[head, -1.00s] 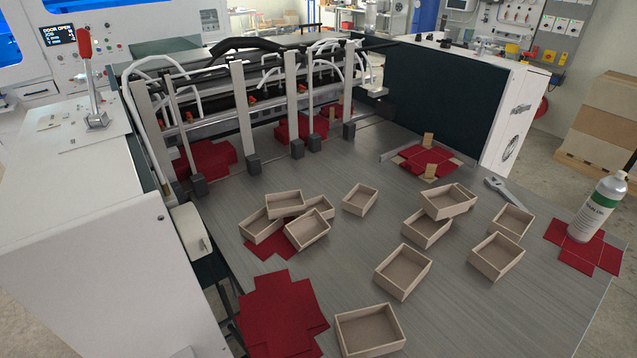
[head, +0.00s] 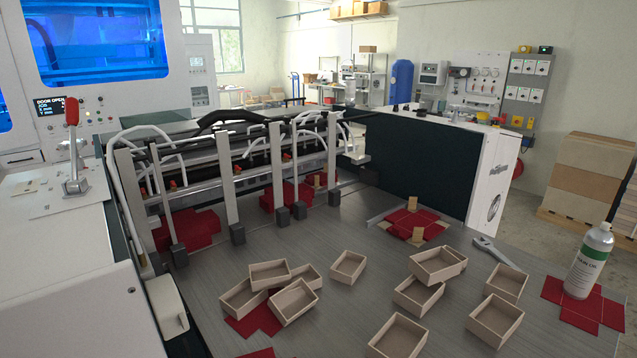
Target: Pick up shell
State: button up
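Several open, shallow cardboard shells lie scattered on the grey table in the head view. At the left a cluster has one shell (head: 270,274) resting on others, with a tilted shell (head: 293,302) in front and another (head: 241,298) beside it. A single shell (head: 348,267) stands alone near the middle. To the right, one shell (head: 435,265) sits raised over others, with a shell (head: 418,296) in front of it. More shells stand at the right (head: 506,282) and front right (head: 494,317). A shell (head: 398,337) is cut off by the bottom edge. My gripper is not in view.
The posts and dark panel (head: 415,168) bound the table's back.

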aim_at(435, 265)
jog(key=i+l+z, duration=0.1)
jog(key=i+z, duration=0.15)
jog(key=z, duration=0.15)
jog(key=i+l+z, duration=0.15)
jog(key=i+z, duration=0.2)
jog(key=i, duration=0.25)
jog(key=i+u, duration=0.15)
jog(key=u, duration=0.3)
jog(key=i+u, duration=0.15)
jog(key=u, duration=0.3)
jog(key=i+u, duration=0.15)
jog(key=u, duration=0.25)
jog(key=i+u, duration=0.15)
jog(key=u, duration=0.2)
jog(key=k+l+u, duration=0.15)
